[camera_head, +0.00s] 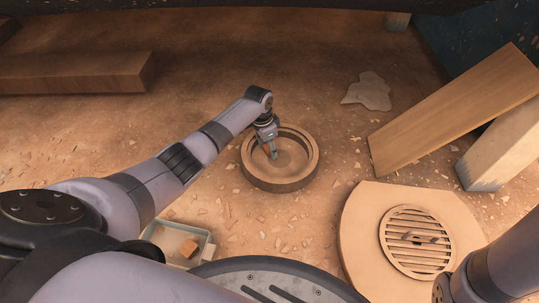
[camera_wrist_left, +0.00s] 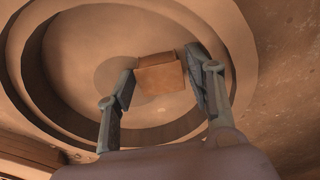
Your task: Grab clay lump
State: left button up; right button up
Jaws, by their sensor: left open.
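The clay lump (camera_wrist_left: 158,76) is a small tan-brown block inside a round, shallow ring-walled basin (camera_head: 249,172). In the left wrist view it lies on the floor of the basin (camera_wrist_left: 60,70), between my two left fingers. My left gripper (camera_head: 272,150) reaches down into the basin from the left. Its fingers are open on either side of the lump, with a gap visible at the left finger; the right finger is close to it. In the head view the gripper mostly hides the lump. My right arm enters at the lower right, but its gripper is out of view.
A pale tray (camera_head: 208,250) with small blocks (camera_head: 188,248) stands below my left arm. A round-grated board (camera_head: 360,235) lies at the lower right. A leaning plank (camera_head: 455,108) and a flat pale scrap (camera_head: 368,92) are beyond it. Chips litter the ground.

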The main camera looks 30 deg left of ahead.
pick_arm(q)
jog(key=shift+c, duration=0.3)
jog(key=c, duration=0.9)
jog(key=shift+r, duration=0.1)
